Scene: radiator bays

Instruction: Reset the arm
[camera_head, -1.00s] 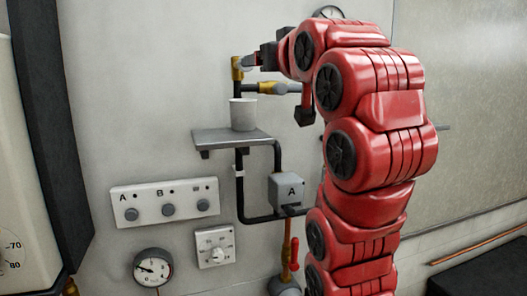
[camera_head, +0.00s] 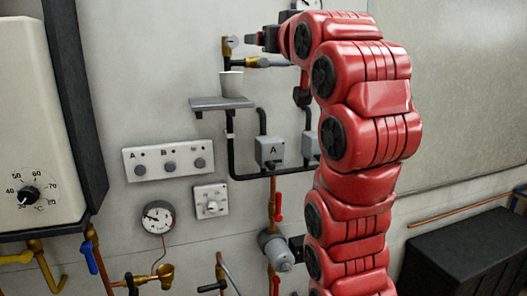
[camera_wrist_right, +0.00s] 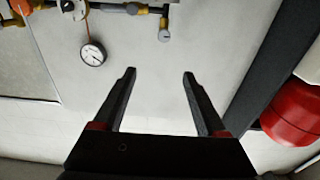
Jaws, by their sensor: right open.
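My right arm rises in red links on the right of the head view and bends left at the top. Its black gripper (camera_head: 254,38) is near the top edge, close to the right of a brass pipe fitting (camera_head: 228,48) in the picture. I cannot tell its distance from the wall. In the right wrist view the two fingers of this gripper (camera_wrist_right: 158,78) stand apart, with nothing between them but plain pale wall or floor behind. My left gripper is not in view.
A white cup (camera_head: 231,84) stands on a grey shelf (camera_head: 205,104). Below are a switch panel (camera_head: 150,176), a dial gauge (camera_head: 158,217) and pipes. A boiler (camera_head: 30,110) is at left, a black box (camera_head: 465,262) at lower right. A red vessel (camera_wrist_right: 294,110) shows in the wrist view.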

